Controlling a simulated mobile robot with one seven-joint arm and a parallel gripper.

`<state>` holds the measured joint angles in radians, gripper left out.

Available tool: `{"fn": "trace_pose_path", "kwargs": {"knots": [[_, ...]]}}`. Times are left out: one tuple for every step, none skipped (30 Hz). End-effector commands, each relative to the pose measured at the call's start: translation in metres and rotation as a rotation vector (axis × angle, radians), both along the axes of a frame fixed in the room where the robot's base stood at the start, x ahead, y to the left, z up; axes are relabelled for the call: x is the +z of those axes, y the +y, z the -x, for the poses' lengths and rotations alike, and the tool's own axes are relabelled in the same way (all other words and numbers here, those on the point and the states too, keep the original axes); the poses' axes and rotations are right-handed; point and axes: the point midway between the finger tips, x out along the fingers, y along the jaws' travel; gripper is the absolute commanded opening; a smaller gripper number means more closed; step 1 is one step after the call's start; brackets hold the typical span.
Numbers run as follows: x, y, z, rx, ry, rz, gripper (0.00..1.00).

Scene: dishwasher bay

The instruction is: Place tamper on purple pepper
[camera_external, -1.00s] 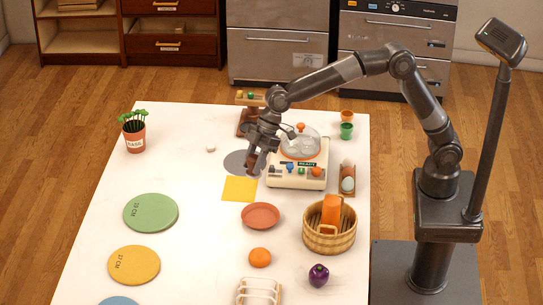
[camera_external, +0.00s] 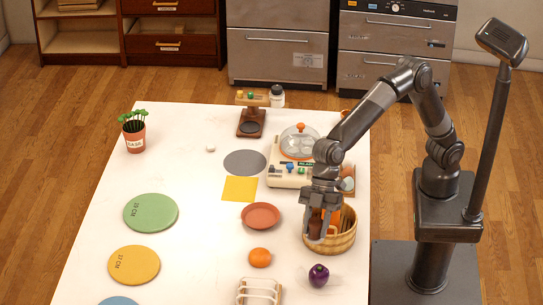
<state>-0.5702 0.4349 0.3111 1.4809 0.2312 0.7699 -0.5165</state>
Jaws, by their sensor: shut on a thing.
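My gripper (camera_external: 317,232) points down over the left part of the wooden basket. It is shut on a small brown thing (camera_external: 316,224), which looks like the tamper and is partly hidden by the fingers.
The wooden basket (camera_external: 345,242) holds an orange item and stands close behind the pepper. An orange fruit (camera_external: 260,258), a terracotta dish (camera_external: 261,215) and a white rack (camera_external: 258,292) lie to the left. A machine with a glass dome (camera_external: 299,140) is farther back.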

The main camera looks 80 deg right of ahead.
Motion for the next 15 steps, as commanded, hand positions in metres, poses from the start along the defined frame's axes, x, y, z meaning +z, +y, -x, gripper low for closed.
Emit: {"fn": "trace_pose_path", "kwargs": {"knots": [[-0.008, 0.013, 0.006, 0.006, 0.000, 0.001, 0.05], [-0.012, 0.019, 0.008, 0.005, 0.000, 0.001, 0.05], [-0.017, 0.026, 0.010, 0.005, 0.000, 0.001, 0.05], [-0.020, 0.032, 0.013, 0.004, 0.001, 0.002, 0.05], [-0.023, 0.037, 0.015, 0.004, 0.000, 0.001, 0.05], [-0.027, 0.043, 0.016, 0.002, -0.001, -0.001, 0.05], [-0.029, 0.046, 0.017, 0.002, -0.001, -0.001, 0.05], [-0.031, 0.049, 0.018, 0.001, -0.001, -0.001, 0.05], [-0.033, 0.052, 0.019, -0.001, -0.001, -0.001, 0.05], [-0.034, 0.054, 0.020, -0.001, -0.001, -0.001, 0.05], [-0.035, 0.055, 0.020, -0.001, -0.001, -0.001, 0.05], [-0.036, 0.056, 0.021, -0.001, -0.001, -0.001, 0.05], [-0.038, 0.056, 0.021, -0.001, -0.001, 0.000, 0.05], [-0.040, 0.056, 0.021, -0.001, 0.000, 0.000, 0.05], [-0.044, 0.056, 0.021, -0.002, 0.000, 0.000, 0.05]]}}
